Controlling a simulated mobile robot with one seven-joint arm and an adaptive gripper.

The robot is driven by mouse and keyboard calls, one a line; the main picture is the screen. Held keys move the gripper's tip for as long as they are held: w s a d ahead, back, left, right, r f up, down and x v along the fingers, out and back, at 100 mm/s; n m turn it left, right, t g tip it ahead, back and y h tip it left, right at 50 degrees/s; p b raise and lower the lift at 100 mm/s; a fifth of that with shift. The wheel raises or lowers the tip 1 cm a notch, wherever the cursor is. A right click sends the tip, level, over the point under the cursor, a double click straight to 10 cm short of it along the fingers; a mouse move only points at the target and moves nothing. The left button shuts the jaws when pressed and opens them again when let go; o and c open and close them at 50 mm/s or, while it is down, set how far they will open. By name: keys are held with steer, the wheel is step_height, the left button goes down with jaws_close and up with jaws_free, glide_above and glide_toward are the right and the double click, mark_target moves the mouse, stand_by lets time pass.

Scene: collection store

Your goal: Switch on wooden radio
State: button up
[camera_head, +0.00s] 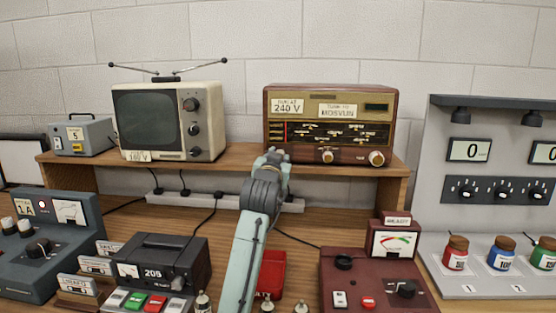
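The wooden radio (389,110) stands on the right part of a raised wooden shelf (240,160) in the head view. Its front has a tuning scale, a dark small window at upper right, a label reading 240 V and a label that seems to read "tune to". Two light knobs sit along its lower edge, one near the middle and one at the right. My gripper (272,155) is at the end of my arm, in front of the radio's lower left corner. My wrist hides that corner. The fingers are too small and hidden to tell open from shut. I cannot tell whether it touches the radio.
A cream television (205,110) and a grey box (82,136) stand left on the shelf. A power strip (165,199) lies below the shelf. A dark cassette unit (160,262), a red tray (272,272) and a maroon meter unit (375,278) crowd the bench. Jars stand right.

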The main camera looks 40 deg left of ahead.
steer(key=shift+m, duration=0.3)
jaws_close()
steer(key=shift+m+g+b, duration=0.4)
steer(key=shift+m+b, duration=1.7)
steer(key=shift+m, duration=4.7)
steer(key=o, duration=1)
jaws_free()
steer(key=shift+o, duration=0.2)
